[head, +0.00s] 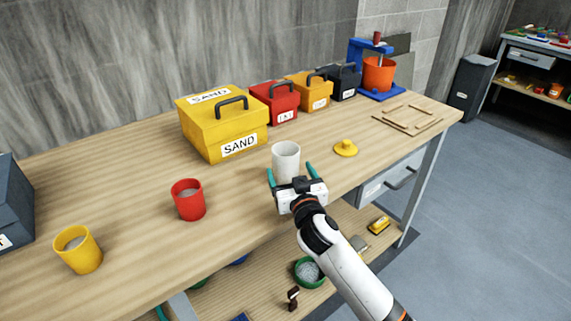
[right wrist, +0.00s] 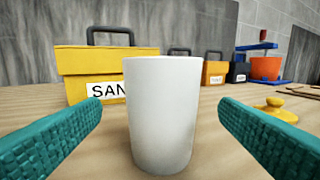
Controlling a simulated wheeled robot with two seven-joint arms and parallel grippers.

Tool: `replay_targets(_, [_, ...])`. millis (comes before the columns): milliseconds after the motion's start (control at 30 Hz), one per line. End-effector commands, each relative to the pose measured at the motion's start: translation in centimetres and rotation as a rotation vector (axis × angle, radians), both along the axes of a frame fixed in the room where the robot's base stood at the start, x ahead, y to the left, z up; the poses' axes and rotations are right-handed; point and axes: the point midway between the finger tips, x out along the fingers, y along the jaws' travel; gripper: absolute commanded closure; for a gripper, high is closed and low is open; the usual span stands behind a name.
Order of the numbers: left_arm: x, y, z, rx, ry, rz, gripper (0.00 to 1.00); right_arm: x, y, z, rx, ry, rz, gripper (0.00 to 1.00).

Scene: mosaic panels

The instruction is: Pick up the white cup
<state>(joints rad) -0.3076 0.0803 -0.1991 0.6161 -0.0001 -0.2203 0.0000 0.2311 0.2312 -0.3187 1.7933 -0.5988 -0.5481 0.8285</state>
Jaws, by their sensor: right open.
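The white cup (head: 286,158) stands upright on the wooden workbench, in front of the yellow SAND box. My right gripper (head: 291,173) is open, with its teal fingers reaching to either side of the cup at the bench's front edge. In the right wrist view the white cup (right wrist: 162,115) stands centred between the two spread fingers (right wrist: 160,120), with a visible gap on each side. No contact shows. My left gripper is in neither view.
The yellow SAND box (head: 222,125) is behind the cup. A yellow knobbed lid (head: 345,149) lies to its right. A red cup (head: 188,200) and a yellow cup (head: 78,250) stand to the left. Smaller handled boxes and an orange bucket (head: 378,75) line the back.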

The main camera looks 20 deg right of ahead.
Motion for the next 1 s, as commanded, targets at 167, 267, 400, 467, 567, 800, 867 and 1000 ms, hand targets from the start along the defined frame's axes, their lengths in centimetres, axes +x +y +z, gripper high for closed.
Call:
replay_targets(167, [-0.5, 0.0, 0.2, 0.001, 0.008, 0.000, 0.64, 1.7, -0.1, 0.0, 0.000, 0.001, 0.000, 0.16])
replay_targets(267, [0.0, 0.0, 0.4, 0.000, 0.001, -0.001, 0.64, 2.5, -0.1, 0.1, -0.002, 0.000, 0.001, 0.16])
replay_targets(400, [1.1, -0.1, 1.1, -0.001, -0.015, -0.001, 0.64, 4.6, -0.4, 0.3, -0.003, 0.000, -0.001, 0.16])
replay_targets(467, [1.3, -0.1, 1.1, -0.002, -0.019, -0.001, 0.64, 5.5, -0.4, 0.1, -0.003, 0.000, 0.000, 0.16])
replay_targets(567, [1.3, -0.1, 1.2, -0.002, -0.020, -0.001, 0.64, 6.5, -0.5, 0.1, -0.001, 0.001, 0.000, 0.16])
replay_targets(800, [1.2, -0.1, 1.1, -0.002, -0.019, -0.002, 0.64, 7.0, -0.5, 0.0, 0.000, 0.001, 0.001, 0.16])
replay_targets(867, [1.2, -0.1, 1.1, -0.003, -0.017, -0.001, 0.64, 7.0, -0.5, 0.0, 0.000, 0.001, 0.001, 0.16])
replay_targets(1000, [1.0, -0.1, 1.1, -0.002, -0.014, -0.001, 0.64, 7.0, -0.5, 0.0, 0.000, 0.001, 0.001, 0.37])
